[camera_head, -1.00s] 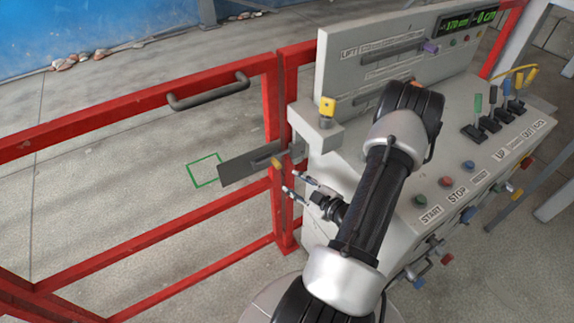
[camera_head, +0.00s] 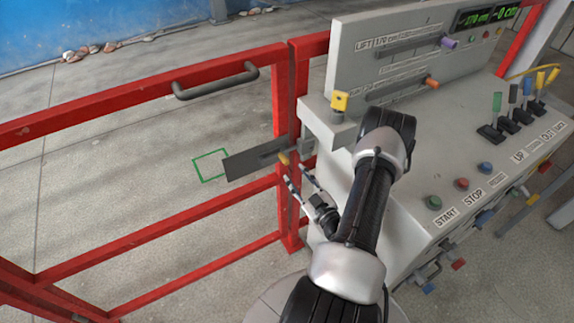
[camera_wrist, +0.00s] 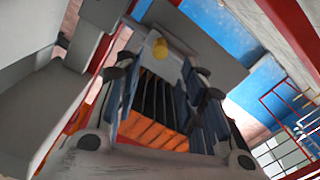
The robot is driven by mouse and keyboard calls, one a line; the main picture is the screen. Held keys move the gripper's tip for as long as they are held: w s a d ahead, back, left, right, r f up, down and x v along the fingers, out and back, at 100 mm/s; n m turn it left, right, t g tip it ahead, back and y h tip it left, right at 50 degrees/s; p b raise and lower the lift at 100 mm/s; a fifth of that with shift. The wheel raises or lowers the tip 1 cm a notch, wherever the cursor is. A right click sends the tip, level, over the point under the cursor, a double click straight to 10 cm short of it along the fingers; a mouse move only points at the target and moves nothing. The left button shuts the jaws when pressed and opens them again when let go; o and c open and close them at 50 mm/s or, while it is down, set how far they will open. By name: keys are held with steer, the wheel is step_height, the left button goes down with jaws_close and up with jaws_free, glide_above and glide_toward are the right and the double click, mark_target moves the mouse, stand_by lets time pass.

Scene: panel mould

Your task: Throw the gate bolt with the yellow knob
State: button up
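The gate bolt sits at the red post where the gate meets the grey console, on a dark flat plate (camera_head: 240,164). Its small yellow knob (camera_head: 284,158) points toward my gripper; in the wrist view the yellow knob (camera_wrist: 160,47) lies ahead, between the lines of the two fingers. My gripper (camera_head: 298,176) is open and empty, its fingertips close to the knob, just below and right of it. I cannot tell whether a fingertip touches it. The far end of the bolt is partly hidden by the post and bracket.
The red gate (camera_head: 130,115) carries a grey handle (camera_head: 215,82) above the bolt. A green square outline (camera_head: 210,165) marks the floor behind the gate.

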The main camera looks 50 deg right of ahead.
mark_target(287, 163)
steer(key=b+x, duration=0.1)
steer(key=x, duration=0.6)
steer(key=shift+w+d, duration=0.15)
steer(key=shift+w, duration=0.2)
steer(key=shift+c, duration=0.2)
jaws_close()
